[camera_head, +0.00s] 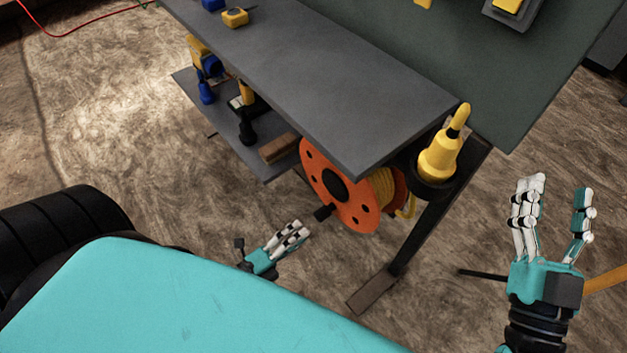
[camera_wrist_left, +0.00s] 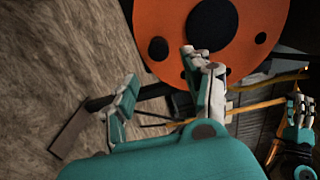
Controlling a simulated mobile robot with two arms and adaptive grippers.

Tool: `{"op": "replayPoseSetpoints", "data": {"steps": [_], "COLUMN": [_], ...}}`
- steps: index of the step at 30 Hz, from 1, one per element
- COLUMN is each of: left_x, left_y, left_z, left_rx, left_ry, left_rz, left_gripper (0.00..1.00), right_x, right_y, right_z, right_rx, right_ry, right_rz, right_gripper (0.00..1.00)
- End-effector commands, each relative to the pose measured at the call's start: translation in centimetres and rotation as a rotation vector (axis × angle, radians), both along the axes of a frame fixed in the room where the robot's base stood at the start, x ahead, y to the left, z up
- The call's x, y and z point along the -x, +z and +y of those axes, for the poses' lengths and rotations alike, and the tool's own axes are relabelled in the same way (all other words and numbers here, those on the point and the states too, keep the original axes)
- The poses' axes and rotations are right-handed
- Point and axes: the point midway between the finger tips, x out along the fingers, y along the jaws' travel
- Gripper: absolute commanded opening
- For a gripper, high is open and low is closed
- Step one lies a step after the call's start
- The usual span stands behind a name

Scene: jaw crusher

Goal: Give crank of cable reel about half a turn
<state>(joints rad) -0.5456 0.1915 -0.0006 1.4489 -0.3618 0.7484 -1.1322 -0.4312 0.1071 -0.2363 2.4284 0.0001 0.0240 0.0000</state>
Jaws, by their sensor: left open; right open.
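The cable reel has an orange disc (camera_head: 318,165) with a black hub and dark holes, and yellow cable wound behind it. It hangs under the workbench near its right end. A short black crank handle (camera_head: 323,213) sticks out at the disc's lower left. My left gripper (camera_head: 270,237) is open and empty, to the lower left of the handle and apart from it. In the left wrist view the orange disc (camera_wrist_left: 165,18) fills the top, beyond my open fingers (camera_wrist_left: 160,70); the fingers partly cover its lower edge. My right gripper (camera_head: 557,187) is open and empty at the right.
The grey bench top (camera_head: 330,85) overhangs the reel. A yellow tool (camera_head: 440,158) sits in a black holder at the bench's corner. Drills and a brown block (camera_head: 279,148) rest on the lower shelf. A dark bench leg (camera_head: 405,240) stands right of the reel.

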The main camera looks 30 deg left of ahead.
Motion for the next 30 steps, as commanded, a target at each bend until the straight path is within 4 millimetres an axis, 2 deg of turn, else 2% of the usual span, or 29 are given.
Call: {"op": "replayPoseSetpoints", "data": {"steps": [3, 8, 30], "left_x": [1.7, 2.7, 2.8], "left_y": [0.0, 0.0, 0.0], "left_z": [0.6, 1.0, 1.0], "left_rx": [-0.001, 0.000, 0.000], "left_ry": [0.000, 0.000, 0.000], "left_rz": [0.002, 0.000, 0.001], "left_gripper": [0.50, 0.50, 0.50], "right_x": [0.0, 0.0, 0.0], "right_y": [0.0, 0.0, 0.0], "right_z": [0.0, 0.0, 0.0], "right_rx": [0.000, 0.000, 0.000], "right_ry": [0.000, 0.000, 0.000], "right_rz": [0.001, 0.001, 0.000], "right_gripper": [0.53, 0.53, 0.53]}}
